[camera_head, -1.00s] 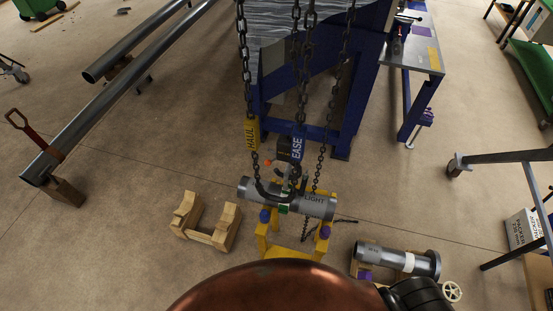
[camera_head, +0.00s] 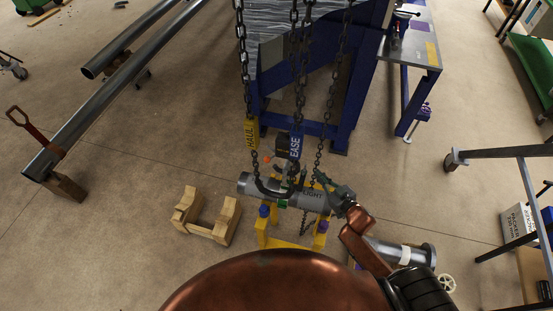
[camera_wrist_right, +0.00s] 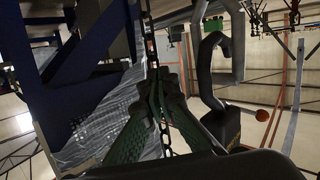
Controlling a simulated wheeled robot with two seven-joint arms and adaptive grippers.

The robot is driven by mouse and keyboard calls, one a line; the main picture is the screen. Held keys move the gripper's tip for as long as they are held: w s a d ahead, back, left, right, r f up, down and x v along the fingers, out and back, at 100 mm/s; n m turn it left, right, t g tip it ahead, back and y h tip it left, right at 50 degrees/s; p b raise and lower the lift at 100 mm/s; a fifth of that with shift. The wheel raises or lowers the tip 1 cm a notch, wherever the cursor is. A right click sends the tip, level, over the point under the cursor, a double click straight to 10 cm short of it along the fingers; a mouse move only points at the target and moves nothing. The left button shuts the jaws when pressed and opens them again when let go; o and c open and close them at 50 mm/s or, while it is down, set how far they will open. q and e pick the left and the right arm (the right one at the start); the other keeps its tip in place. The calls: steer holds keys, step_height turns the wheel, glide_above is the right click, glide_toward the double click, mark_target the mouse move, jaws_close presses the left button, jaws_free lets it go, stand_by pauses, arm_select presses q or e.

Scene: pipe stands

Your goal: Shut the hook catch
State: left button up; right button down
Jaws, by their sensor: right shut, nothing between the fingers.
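A dark hook (camera_head: 268,191) hangs below a dark hoist block (camera_head: 284,148) and lies against the steel pipe marked LIGHT (camera_head: 252,184). In the right wrist view the hook (camera_wrist_right: 212,72) is a thick dark curve right of my fingers. Its catch is too small and dark to make out. My right gripper (camera_head: 320,176) is over the pipe's right part, right of the hook. In the wrist view its green fingers (camera_wrist_right: 159,80) are together and empty, close to a chain (camera_wrist_right: 153,50); I cannot tell whether they touch it. My left gripper is out of view.
Several chains hang here, with yellow HAUL (camera_head: 250,134) and blue EASE (camera_head: 295,145) tags. The pipe rests on a yellow stand (camera_head: 262,232). A wooden cradle (camera_head: 208,220) stands left, another pipe (camera_head: 417,254) lower right, and a blue frame (camera_head: 352,110) behind.

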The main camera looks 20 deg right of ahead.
steer(key=s+a+r+n+g+y, duration=0.1)
steer(key=a+r+n+g+y, duration=0.1)
steer(key=a+r+n+y, duration=0.4)
steer(key=s+a+r+n+g+y, duration=0.2)
steer(key=a+r+n+y, duration=0.1)
steer(key=r+y, duration=0.55)
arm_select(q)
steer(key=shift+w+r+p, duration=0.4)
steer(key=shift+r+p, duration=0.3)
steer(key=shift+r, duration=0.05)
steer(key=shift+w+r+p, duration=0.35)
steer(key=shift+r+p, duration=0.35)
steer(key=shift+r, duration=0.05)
arm_select(e)
steer(key=w+a+f+h, duration=0.1)
steer(key=w+a, duration=0.6)
steer(key=a, duration=0.1)
steer(key=shift+a, duration=0.15)
steer(key=shift+h, duration=0.25)
